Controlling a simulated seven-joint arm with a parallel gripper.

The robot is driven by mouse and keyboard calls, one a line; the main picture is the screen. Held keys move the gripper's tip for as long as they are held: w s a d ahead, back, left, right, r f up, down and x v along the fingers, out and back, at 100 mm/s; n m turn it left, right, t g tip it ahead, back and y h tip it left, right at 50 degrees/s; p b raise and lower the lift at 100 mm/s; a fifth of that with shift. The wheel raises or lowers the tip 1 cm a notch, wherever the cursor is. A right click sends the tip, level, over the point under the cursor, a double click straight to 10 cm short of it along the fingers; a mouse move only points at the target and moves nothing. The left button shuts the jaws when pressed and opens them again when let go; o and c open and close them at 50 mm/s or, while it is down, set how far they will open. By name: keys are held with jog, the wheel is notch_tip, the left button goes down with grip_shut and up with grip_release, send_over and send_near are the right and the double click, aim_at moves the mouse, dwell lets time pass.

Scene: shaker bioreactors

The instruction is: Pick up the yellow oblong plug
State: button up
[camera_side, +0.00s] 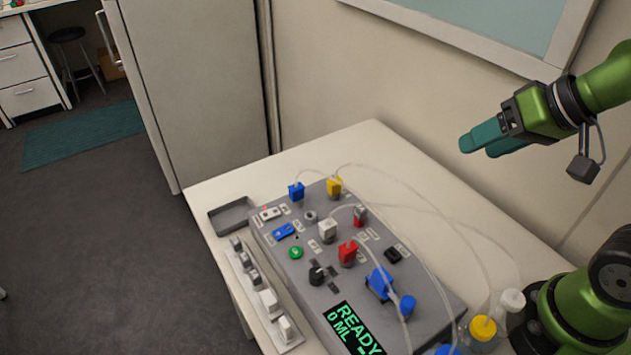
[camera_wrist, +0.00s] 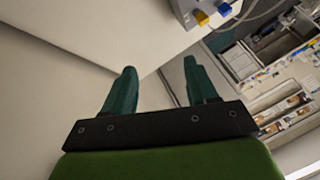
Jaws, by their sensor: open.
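The yellow oblong plug (camera_side: 334,186) stands upright at the back edge of the grey bioreactor panel (camera_side: 318,262) in the side view, with a clear tube coming from its top. It also shows at the top of the wrist view (camera_wrist: 201,17), near the panel's corner. My gripper (camera_side: 480,148) is up in the air at the right, well above and away from the plug. Its two teal fingers are spread apart with nothing between them in the wrist view (camera_wrist: 160,82).
A blue plug (camera_side: 296,192) stands left of the yellow one; a white plug (camera_side: 328,231) and a red plug (camera_side: 348,253) stand nearer. Clear tubes (camera_side: 400,183) loop behind the panel. Capped bottles (camera_side: 483,327) stand by my base. The table's back (camera_side: 370,140) is bare.

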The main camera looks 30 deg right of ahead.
jog(key=n+g+h, duration=0.2)
jog(key=n+g, duration=0.2)
jog(key=g, duration=0.3)
send_over(335, 180)
jog(key=f, duration=0.2)
notch_tip(335, 180, up, 2)
jog(key=f, duration=1.1)
jog(key=shift+w+d, duration=0.2)
jog(key=shift+s+a+f, duration=0.15)
jog(key=shift+f, duration=1.25)
jog(key=shift+s+a+f, duration=0.1)
jog(key=shift+f, duration=1.3)
jog(key=c, duration=1.1)
grip_shut()
